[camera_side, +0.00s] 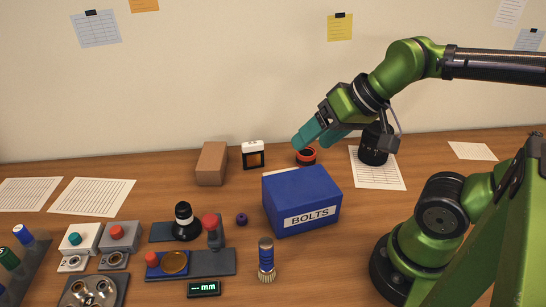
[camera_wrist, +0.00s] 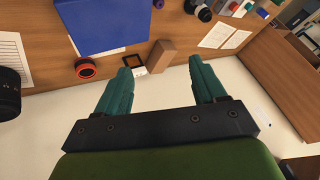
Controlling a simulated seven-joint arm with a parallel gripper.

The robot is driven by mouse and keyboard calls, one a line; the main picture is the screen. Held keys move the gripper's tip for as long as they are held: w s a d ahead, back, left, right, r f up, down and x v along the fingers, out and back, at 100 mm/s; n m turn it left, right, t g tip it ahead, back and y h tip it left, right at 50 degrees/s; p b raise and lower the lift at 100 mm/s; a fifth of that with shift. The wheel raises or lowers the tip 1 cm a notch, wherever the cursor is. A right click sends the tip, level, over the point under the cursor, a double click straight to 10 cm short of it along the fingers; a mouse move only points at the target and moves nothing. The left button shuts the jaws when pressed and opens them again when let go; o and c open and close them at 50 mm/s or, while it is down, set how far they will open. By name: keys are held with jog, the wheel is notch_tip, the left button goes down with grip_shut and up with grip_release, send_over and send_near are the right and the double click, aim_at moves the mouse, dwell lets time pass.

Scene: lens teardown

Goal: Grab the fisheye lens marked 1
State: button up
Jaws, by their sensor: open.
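No mark "1" is legible, so I cannot tell which part is the fisheye lens it names. A large black lens (camera_side: 375,145) stands on a paper sheet at the back right; it shows at the left edge of the wrist view (camera_wrist: 8,95). A black lens with a white band (camera_side: 183,222) stands among the fixtures, left of centre. A red-rimmed dark ring (camera_side: 306,155) lies behind the blue box, also in the wrist view (camera_wrist: 85,69). My gripper (camera_side: 313,140) is open and empty, raised near the ring in the side picture. Its teal fingers (camera_wrist: 160,67) are apart.
The blue BOLTS box (camera_side: 301,203) stands mid-table, partly blocking the view behind it. A brown block (camera_side: 211,164) and a small framed part (camera_side: 253,155) stand left of the ring. Fixtures and a blue-banded cylinder (camera_side: 266,260) fill the front left. Bare wood lies between the block and fixtures.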

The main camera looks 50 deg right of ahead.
jog(key=w+a+f+g, duration=0.1)
jog(key=w, duration=0.1)
jog(key=n+g+h, duration=0.1)
jog(key=n+g, duration=0.2)
jog(key=g, duration=0.3)
send_over(182, 204)
notch_tip(182, 204, down, 3)
jog(key=f, duration=1.1)
jog(key=shift+s+a, duration=0.15)
jog(key=shift+s, duration=0.05)
jog(key=shift+w+f, duration=0.15)
jog(key=shift+f, duration=1.3)
jog(key=shift+w+f, duration=0.1)
jog(key=shift+f, duration=1.3)
jog(key=shift+r, duration=0.1)
jog(key=c, duration=1.2)
